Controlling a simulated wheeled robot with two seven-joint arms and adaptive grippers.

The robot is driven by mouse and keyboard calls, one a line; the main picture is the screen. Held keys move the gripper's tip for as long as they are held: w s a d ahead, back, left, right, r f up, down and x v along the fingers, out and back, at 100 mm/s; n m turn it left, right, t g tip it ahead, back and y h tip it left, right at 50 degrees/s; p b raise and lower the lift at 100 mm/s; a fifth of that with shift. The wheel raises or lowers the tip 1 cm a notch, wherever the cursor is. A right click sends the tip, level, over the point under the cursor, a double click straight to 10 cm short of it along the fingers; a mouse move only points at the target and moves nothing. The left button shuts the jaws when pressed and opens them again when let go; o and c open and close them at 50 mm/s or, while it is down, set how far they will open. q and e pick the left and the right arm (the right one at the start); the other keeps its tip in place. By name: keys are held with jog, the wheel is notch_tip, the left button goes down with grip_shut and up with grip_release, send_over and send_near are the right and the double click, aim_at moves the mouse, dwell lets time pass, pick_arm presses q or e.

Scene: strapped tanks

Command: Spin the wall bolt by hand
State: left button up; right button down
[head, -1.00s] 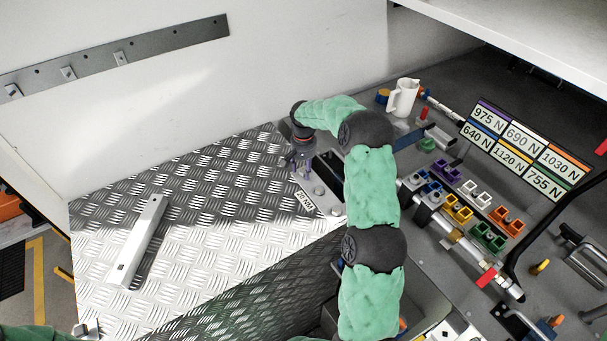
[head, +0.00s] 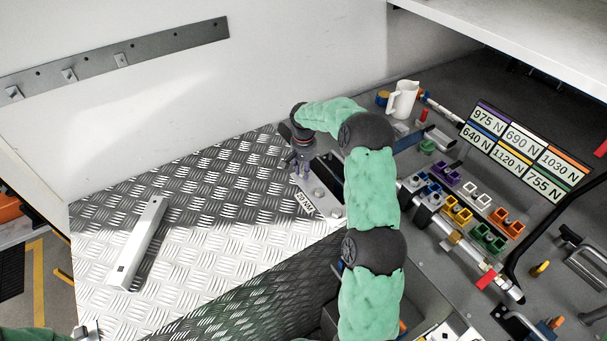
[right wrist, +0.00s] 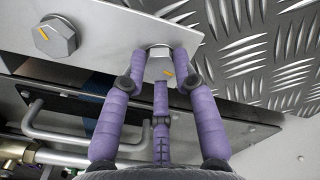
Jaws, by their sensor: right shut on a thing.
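In the right wrist view my right gripper (right wrist: 160,75) has its purple fingers closed around a hex bolt head (right wrist: 158,64) with an orange mark. The bolt sits at the edge of a grey metal plate (right wrist: 105,35). A second hex bolt (right wrist: 56,37), also marked orange, stands free on the same plate at upper left. In the head view the right gripper (head: 300,163) points down at the labelled plate on the right edge of the tread-plate surface; the bolt in its grasp is hidden there.
A loose silver bar (head: 140,245) lies on the tread plate (head: 225,245). A white jug (head: 403,98), coloured holders (head: 458,208) and a force-label board (head: 522,150) are to the right of my arm. A hook rail (head: 120,58) is on the white wall.

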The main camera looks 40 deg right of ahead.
dwell(0.4)
jog(key=n, duration=0.4)
jog(key=shift+n, duration=0.4)
jog(key=shift+n, duration=1)
jog(key=shift+n+p, duration=0.3)
jog(key=shift+n, duration=1.1)
jog(key=n, duration=0.3)
jog(key=shift+f, duration=0.1)
jog(key=shift+n, duration=0.9)
